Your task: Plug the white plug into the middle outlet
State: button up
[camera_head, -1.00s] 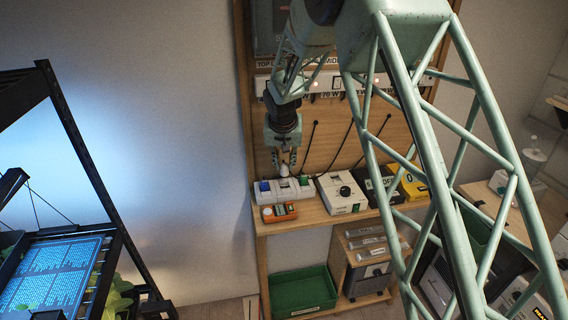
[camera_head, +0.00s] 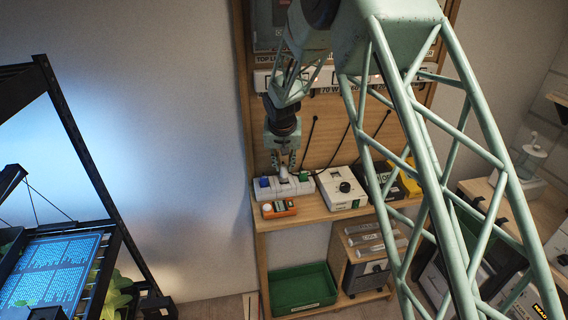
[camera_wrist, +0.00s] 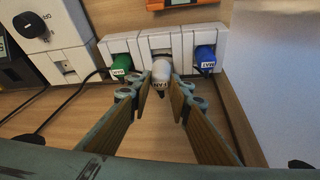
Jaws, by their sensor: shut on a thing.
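The white plug (camera_wrist: 161,72), with a dark-lettered label, is held between the fingertips of my gripper (camera_wrist: 164,84) in the wrist view. It sits right at the front of the middle outlet of the white outlet strip (camera_wrist: 161,41); I cannot tell how deep it is in. A green plug (camera_wrist: 121,66) is in the outlet on the left and a blue plug (camera_wrist: 206,60) in the outlet on the right. In the head view my gripper (camera_head: 284,163) points down over the strip (camera_head: 265,195), where the white plug (camera_head: 284,174) is partly hidden.
An orange device (camera_head: 278,209) lies in front of the strip on the wooden shelf (camera_head: 315,213). A white box with a black knob (camera_head: 341,189) stands just right. Black cords run behind. A green bin (camera_head: 302,288) is below.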

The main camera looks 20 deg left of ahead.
aim_at(284, 172)
jog(key=shift+f+b, duration=0.3)
jog(key=shift+f, duration=0.8)
jog(key=shift+f+b, duration=0.85)
jog(key=o, duration=1)
jog(key=shift+v, duration=6)
